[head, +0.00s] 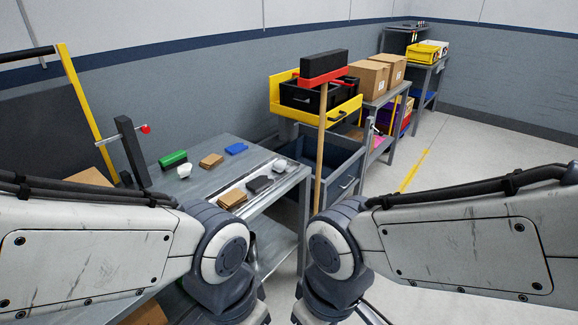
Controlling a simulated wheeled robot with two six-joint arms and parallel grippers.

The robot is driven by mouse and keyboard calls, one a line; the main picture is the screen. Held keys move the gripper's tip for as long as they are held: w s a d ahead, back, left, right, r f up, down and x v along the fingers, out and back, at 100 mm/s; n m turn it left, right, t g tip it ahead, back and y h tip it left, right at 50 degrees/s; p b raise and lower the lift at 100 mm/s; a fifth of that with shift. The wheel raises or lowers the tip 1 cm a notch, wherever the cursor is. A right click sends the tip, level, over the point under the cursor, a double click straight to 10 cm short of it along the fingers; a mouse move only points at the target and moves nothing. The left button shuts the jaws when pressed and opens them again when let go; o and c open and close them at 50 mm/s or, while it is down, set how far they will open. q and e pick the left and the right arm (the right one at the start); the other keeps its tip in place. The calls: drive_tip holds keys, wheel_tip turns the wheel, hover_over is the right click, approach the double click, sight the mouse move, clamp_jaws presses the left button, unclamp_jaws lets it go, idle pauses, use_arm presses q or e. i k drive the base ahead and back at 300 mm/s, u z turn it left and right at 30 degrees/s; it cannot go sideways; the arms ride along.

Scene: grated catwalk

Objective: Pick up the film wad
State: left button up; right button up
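A small whitish crumpled lump (184,171), which looks like the film wad, lies on the grey metal table (205,145) near a green block. A second small white piece (280,166) sits near the table's right edge, and I cannot tell which of the two is the film wad. My two arms come in from the left and right and bend down at the bottom centre. Both grippers are below the picture, so their state is hidden.
The table also holds a green block (173,159), brown pieces (211,160), a blue block (236,149) and a dark piece (259,184). A black post (132,150) stands at its left. A wooden pole (321,140) and yellow bin (350,105) stand right. Floor is clear far right.

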sight(279, 165)
drive_tip(key=u, duration=0.1)
drive_tip(key=i, duration=0.85)
drive_tip(key=u, duration=0.55)
drive_tip(key=i, duration=0.55)
drive_tip(key=u, duration=0.25)
